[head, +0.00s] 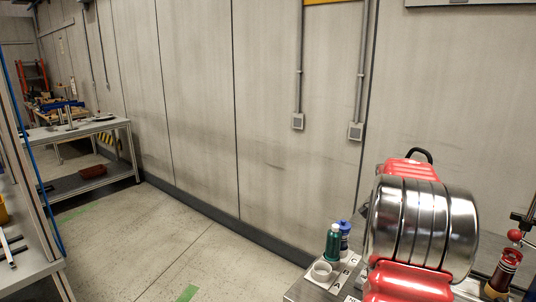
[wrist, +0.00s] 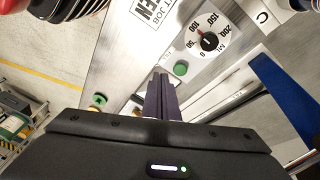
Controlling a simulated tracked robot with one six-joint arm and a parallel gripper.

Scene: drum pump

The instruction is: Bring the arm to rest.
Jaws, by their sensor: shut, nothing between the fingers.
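My gripper (wrist: 163,80) shows in the wrist view with its two dark fingers together and nothing between them. It points over a metal panel with a round white dial (wrist: 208,41), a green button (wrist: 181,68) and a printed label (wrist: 147,17). I cannot tell the height of the fingers above the panel. The gripper does not show in the head view.
A red-knobbed lever (head: 515,236) is at right. A workbench (head: 100,127) stands back left; the floor (head: 150,235) between is clear.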

